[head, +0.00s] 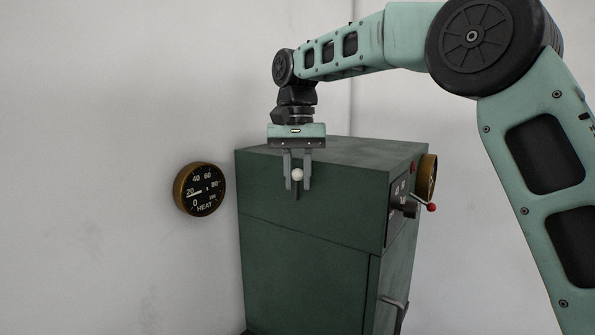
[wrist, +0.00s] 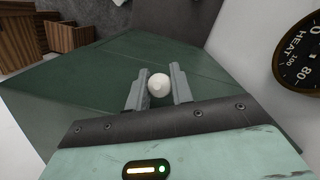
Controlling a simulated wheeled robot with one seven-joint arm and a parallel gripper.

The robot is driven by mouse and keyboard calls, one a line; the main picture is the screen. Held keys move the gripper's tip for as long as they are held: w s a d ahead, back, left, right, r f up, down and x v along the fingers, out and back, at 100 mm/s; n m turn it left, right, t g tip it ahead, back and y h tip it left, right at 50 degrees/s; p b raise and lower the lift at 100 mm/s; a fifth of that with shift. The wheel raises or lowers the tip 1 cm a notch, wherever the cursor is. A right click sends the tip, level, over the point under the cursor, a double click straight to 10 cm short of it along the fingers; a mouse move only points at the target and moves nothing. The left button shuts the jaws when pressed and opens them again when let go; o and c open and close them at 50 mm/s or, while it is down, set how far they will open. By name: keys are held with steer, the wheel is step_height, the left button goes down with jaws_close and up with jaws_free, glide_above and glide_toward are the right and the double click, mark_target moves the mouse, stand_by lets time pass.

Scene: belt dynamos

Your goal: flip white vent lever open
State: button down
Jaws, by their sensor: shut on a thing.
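The white vent lever's round knob (head: 297,174) shows at the upper front face of the green cabinet (head: 300,220), with a dark stem or slot just below it. My gripper (head: 297,184) points straight down in front of that face, one finger on each side of the knob. In the wrist view, the white knob (wrist: 159,85) sits between the two grey fingers of my gripper (wrist: 158,82). The gripper is shut on the knob. The rest of the lever is mostly hidden behind the knob and fingers.
A round HEAT gauge (head: 200,189) hangs on the wall left of the cabinet. A red-tipped lever (head: 425,205) and another brass gauge (head: 428,177) are on the cabinet's right side. Wooden crates (wrist: 70,40) show in the wrist view.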

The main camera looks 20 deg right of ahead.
mark_target(297, 181)
steer(key=c, duration=1.2)
jaws_free()
steer(key=shift+c, duration=0.2)
step_height(297, 181, up, 17)
steer(key=w+p, duration=0.1)
steer(key=p, duration=0.5)
steer(key=shift+w+d+r+p, duration=0.2)
steer(key=shift+w+p, duration=0.15)
steer(key=shift+w, duration=0.05)
steer(key=shift+f, duration=0.1)
